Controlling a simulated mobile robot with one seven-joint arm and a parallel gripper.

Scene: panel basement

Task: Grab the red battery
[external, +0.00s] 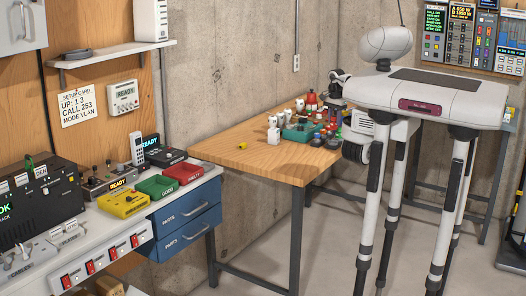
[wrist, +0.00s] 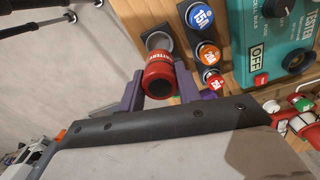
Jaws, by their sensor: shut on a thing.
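The red battery (wrist: 160,72) is a short red cylinder with a dark end and pale lettering, seen in the wrist view. My gripper (wrist: 157,88) has its purple fingers on either side of the battery and is shut on it. A round grey holder or cup (wrist: 157,40) lies just beyond the battery; I cannot tell whether the two touch. In the external view my arm and body hide the gripper, and I cannot pick out the battery among the small items on the wooden table (external: 225,150).
Blue (wrist: 200,15), orange (wrist: 207,53) and red (wrist: 214,80) round-topped items stand right of the battery. A teal tester (wrist: 265,40) with an OFF label is farther right.

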